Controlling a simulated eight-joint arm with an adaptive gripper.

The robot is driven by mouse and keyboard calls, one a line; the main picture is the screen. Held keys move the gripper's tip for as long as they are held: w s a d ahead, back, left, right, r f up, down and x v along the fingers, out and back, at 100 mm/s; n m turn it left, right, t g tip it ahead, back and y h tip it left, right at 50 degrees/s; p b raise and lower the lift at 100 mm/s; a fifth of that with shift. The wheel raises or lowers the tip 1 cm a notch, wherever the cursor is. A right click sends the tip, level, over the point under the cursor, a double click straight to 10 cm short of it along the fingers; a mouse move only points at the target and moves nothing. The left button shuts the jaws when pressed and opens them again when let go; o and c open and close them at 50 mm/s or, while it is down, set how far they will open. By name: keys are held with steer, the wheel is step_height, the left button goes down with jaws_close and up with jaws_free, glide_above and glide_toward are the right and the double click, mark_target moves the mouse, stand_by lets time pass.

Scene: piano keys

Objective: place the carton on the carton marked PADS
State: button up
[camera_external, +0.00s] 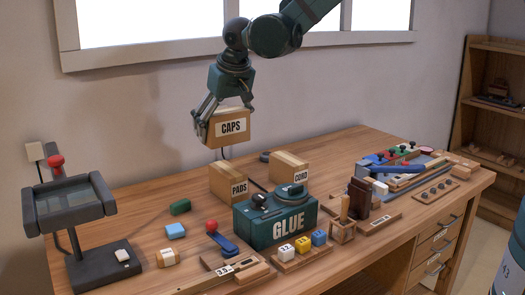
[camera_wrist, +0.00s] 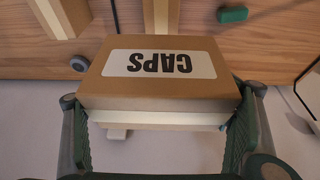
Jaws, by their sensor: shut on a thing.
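My gripper (camera_external: 208,106) is shut on a brown carton marked CAPS (camera_external: 232,127) and holds it in the air above the table. In the wrist view the CAPS carton (camera_wrist: 160,75) sits between the two fingers of my gripper (camera_wrist: 160,130), its label upside down. The carton marked PADS (camera_external: 236,187) stands on the table below the held carton, with a clear gap between them. Its top looks bare. In the wrist view I cannot tell for sure which carton is partly seen at the top left.
A carton marked CORD (camera_external: 290,171) stands behind and right of PADS. A green GLUE box (camera_external: 280,222) stands close in front. A green block (camera_external: 180,207) and a blue block (camera_external: 175,231) lie to the left. A grey stand (camera_external: 75,207) is at far left.

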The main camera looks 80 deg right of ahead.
mark_target(230, 118)
steer(key=shift+f, duration=2.25)
steer(key=shift+f, duration=1.85)
steer(key=shift+f, duration=0.2)
steer(key=o, duration=1.2)
steer(key=shift+r, duration=0.3)
steer(key=shift+v, duration=5.9)
steer(key=shift+s+a+r, duration=0.1)
steer(key=shift+a, duration=0.05)
